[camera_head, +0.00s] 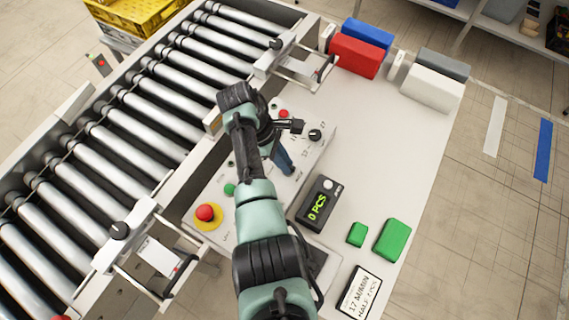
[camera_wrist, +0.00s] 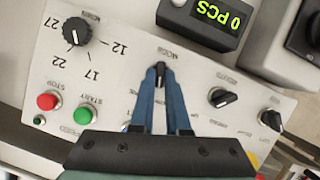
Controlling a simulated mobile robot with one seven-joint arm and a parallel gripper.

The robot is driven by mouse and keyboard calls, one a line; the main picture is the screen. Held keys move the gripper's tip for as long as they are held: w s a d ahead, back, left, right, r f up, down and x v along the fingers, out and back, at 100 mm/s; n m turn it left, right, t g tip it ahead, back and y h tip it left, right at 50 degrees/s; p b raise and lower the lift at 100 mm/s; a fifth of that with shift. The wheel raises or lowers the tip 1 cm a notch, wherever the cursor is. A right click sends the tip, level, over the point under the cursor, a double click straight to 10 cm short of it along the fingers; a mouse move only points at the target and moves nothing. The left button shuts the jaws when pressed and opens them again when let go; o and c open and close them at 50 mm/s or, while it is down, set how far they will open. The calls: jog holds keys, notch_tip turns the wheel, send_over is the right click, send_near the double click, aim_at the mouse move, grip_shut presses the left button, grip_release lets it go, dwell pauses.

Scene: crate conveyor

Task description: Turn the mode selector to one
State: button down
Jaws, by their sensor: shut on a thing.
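The mode selector (camera_wrist: 160,70) is a small black knob under the upside-down MODE label on the white control panel (camera_wrist: 190,72) in the wrist view. My gripper (camera_wrist: 160,80) has its two blue fingers closed on the knob, one on each side. The knob's handle points roughly along the fingers, up and down in the picture. Its position marks are mostly hidden by the fingers. In the head view my gripper (camera_head: 288,170) reaches down to the panel, and the selector is hidden behind the fingertips.
Beside the selector are a numbered speed knob (camera_wrist: 76,30), red stop (camera_wrist: 47,101) and green start (camera_wrist: 83,116) buttons, and two black switches (camera_wrist: 222,97) (camera_wrist: 270,119). A counter (camera_head: 318,203) reads 0 PCS. A red emergency button (camera_head: 206,212) and the roller conveyor (camera_head: 130,120) lie left.

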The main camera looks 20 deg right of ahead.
jog(key=m+b, duration=0.1)
jog(key=m, duration=0.1)
jog(key=m+g+y+b, duration=0.1)
jog(key=m+b, duration=0.2)
jog(key=m, duration=0.1)
jog(key=shift+w+d+f+g+y+b, duration=0.15)
jog(key=shift+w+d+g+y+b, duration=0.15)
jog(key=shift+y, duration=0.1)
jog(key=m+y+b, duration=0.1)
jog(key=m, duration=0.2)
jog(key=m+y+b, duration=0.1)
jog(key=m, duration=0.2)
jog(key=shift+d+g+b, duration=0.15)
jog(key=shift+g+b, duration=0.15)
jog(key=shift+b, duration=0.05)
jog(key=shift+r, duration=0.2)
jog(key=c, duration=0.9)
grip_release()
